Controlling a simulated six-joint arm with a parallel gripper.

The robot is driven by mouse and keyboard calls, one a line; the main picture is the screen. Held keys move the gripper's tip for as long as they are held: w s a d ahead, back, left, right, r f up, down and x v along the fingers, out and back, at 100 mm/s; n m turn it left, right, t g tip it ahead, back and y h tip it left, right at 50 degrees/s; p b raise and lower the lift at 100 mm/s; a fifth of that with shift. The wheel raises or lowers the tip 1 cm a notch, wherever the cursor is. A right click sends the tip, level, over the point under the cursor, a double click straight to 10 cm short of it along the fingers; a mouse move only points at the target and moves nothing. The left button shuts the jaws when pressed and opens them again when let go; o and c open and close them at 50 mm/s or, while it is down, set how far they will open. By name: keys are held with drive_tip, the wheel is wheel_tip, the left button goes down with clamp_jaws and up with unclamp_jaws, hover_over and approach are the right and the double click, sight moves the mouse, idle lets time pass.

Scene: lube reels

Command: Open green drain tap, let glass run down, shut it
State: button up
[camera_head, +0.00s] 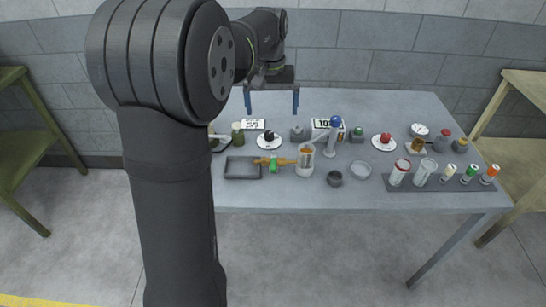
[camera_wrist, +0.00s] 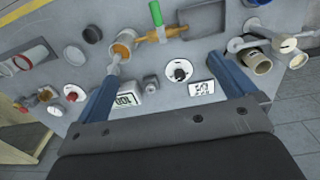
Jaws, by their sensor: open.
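The green drain tap (camera_head: 274,164) is a green lever on a brass body, lying between the black tray and the glass. In the wrist view its green lever (camera_wrist: 156,13) stands crosswise to the brass pipe. The glass (camera_head: 306,160) is a clear upright cylinder with amber content, joined to the brass; in the wrist view the glass (camera_wrist: 123,45) shows its amber open top. The fluid level is too small to read exactly. My gripper (camera_head: 271,112) has two blue fingers, spread and empty, above the back of the table, behind and apart from the tap.
The black tray (camera_head: 243,176) is left of the tap. A blue-knobbed lever (camera_head: 336,122) rises right of the glass. A small dark cup (camera_head: 335,178) and a clear dish (camera_head: 361,170) stand farther right. A rack (camera_head: 420,184) holds several tubes. The front table strip is clear.

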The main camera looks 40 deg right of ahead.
drive_tip(key=shift+r, duration=0.35)
